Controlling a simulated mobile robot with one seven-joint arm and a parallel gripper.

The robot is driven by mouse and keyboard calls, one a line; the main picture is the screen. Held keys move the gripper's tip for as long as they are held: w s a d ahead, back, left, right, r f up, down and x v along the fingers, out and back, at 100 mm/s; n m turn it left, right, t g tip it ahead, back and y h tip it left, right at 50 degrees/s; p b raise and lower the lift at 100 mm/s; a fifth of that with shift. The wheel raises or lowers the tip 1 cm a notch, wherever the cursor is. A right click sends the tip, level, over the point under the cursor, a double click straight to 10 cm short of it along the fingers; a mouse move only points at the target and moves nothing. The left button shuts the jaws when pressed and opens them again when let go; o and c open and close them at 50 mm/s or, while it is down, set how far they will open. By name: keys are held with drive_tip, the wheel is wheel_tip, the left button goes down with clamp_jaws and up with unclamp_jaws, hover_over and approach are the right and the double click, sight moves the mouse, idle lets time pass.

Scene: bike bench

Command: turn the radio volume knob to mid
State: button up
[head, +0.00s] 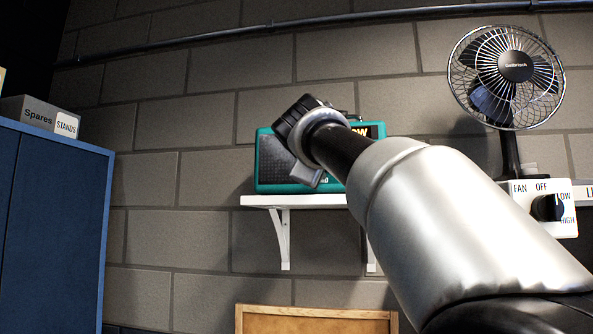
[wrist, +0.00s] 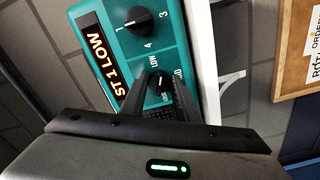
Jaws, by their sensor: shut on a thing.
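The teal radio (head: 268,168) stands on a white wall shelf, partly hidden behind my arm in the head view. In the wrist view the teal radio (wrist: 170,35) appears rotated, and its display (wrist: 105,68) reads "ST 1 LOW". The black volume knob (wrist: 160,84) is between the fingers of my gripper (wrist: 160,94), which is shut on it. "LOW" is printed beside this knob; its other labels are partly hidden by the fingers. In the head view my fingertips and the knob are hidden behind my wrist.
A second black knob (wrist: 138,19) with numbers around it sits close by on the radio. The white shelf (head: 290,201) runs under the radio. A fan (head: 515,66) and its switch plate (head: 527,200) are at right, a blue cabinet (head: 60,220) at left. A cork board (wrist: 300,50) hangs below.

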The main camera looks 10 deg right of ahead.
drive_tip(key=m+b, duration=0.1)
drive_tip(key=m, duration=0.3)
drive_tip(key=m+b, duration=0.1)
drive_tip(key=m, duration=0.3)
drive_tip(key=m+b, duration=0.1)
drive_tip(key=m, duration=0.3)
drive_tip(key=shift+w+a+f+m, duration=0.1)
drive_tip(key=shift+a+f+m, duration=0.15)
drive_tip(key=shift+m, duration=0.05)
drive_tip(key=shift+b, duration=0.3)
drive_tip(key=o, duration=1)
drive_tip(key=b+v, duration=0.4)
drive_tip(key=v, duration=1.3)
drive_tip(key=shift+s+r, duration=0.1)
drive_tip(key=shift+s, duration=0.1)
